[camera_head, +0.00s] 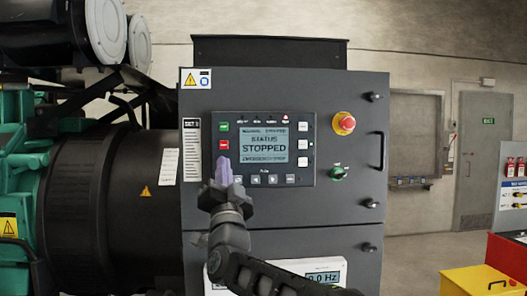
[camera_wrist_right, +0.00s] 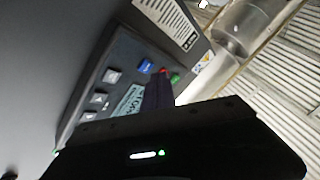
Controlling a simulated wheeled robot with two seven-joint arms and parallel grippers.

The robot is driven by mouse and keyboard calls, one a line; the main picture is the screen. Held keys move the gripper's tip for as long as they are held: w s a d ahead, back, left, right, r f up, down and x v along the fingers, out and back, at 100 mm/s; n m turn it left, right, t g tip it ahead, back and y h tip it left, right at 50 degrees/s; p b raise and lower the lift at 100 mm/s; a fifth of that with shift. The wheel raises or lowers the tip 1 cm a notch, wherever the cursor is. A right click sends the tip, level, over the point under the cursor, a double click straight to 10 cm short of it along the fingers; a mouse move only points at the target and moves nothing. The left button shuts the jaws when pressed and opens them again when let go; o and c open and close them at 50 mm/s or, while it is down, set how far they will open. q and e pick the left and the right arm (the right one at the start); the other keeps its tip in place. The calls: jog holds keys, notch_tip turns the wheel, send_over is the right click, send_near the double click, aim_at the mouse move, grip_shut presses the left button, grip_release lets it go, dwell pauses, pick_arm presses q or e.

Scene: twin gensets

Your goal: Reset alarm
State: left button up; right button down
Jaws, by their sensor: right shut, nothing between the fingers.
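The control panel (camera_head: 308,122) on the grey cabinet has a lit screen (camera_head: 264,145) reading "STATUS STOPPED", with an emergency line below. A green button (camera_head: 224,126) and a red button (camera_head: 223,144) sit left of the screen. My right gripper (camera_head: 223,170) is shut and empty, its purple fingertips just below the red button. In the wrist view, the dark fingers (camera_wrist_right: 157,92) point at the button row, where a blue button (camera_wrist_right: 146,64), red and green (camera_wrist_right: 175,79) show. I cannot tell whether they touch. My left gripper is out of view.
A red emergency mushroom button (camera_head: 344,123) and a green rotary knob (camera_head: 338,173) are right of the panel. A vertical door handle (camera_head: 381,150) juts out at the cabinet's right edge. Yellow (camera_head: 468,283) and red boxes stand at lower right.

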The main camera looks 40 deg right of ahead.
jog(key=shift+w+d, duration=0.2)
jog(key=shift+w, duration=0.2)
jog(key=shift+w+d+b, duration=0.3)
jog(key=shift+d+b, duration=0.05)
dwell(0.9)
jog(key=shift+s+a+b, duration=0.6)
jog(key=shift+s+b, duration=0.15)
